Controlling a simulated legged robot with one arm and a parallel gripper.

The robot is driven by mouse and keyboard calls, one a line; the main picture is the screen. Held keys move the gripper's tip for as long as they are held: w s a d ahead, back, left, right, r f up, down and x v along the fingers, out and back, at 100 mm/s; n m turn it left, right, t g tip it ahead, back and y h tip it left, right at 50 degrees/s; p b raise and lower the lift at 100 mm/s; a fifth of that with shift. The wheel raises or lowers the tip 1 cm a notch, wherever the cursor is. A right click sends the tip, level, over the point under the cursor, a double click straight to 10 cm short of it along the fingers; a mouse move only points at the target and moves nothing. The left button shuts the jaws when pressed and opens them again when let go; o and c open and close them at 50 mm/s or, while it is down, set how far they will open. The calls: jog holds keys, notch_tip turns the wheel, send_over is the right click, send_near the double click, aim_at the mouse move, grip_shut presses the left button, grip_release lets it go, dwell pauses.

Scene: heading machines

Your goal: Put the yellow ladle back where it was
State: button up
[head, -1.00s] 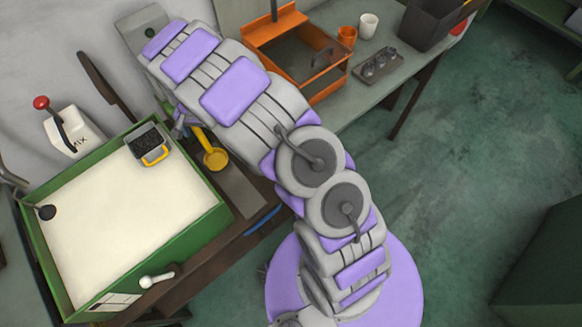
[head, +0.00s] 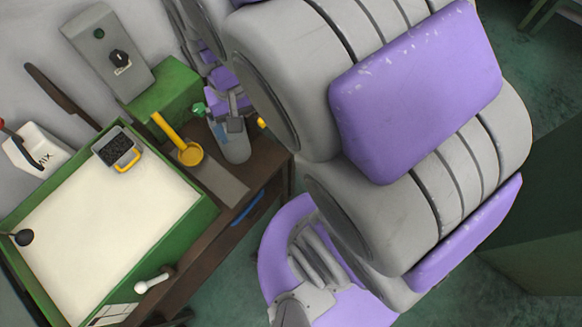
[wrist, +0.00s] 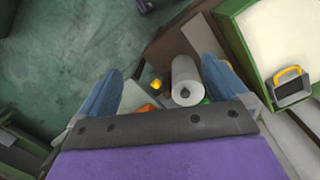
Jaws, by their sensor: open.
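The yellow ladle (head: 190,153) lies on the bench beside the tray's right edge in the head view, its bowl at the lower right end and its handle running to the upper left. My gripper (head: 236,122) is to the right of the ladle, apart from it, near a pale grey cylinder (head: 234,148). In the wrist view my gripper (wrist: 160,72) is open, its two blue-grey fingers wide apart with nothing gripped. The cylinder (wrist: 186,78) shows near its right finger. I cannot make out the ladle in the wrist view.
A green-rimmed tray of pale material (head: 100,225) fills the left. A green box (head: 165,92) and a grey switch panel (head: 108,50) stand behind. A small yellow thing (wrist: 155,85) lies near the cylinder.

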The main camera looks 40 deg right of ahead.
jog(key=s+d+r+n, duration=0.1)
jog(key=s+n, duration=0.1)
jog(key=s, duration=1.2)
jog(key=shift+s+d+r+n+g, duration=0.15)
jog(key=shift+s+n+g, duration=0.15)
jog(key=shift+n, duration=0.1)
jog(key=shift+d, duration=0.35)
jog(key=shift+a, duration=0.25)
jog(key=shift+d, duration=0.15)
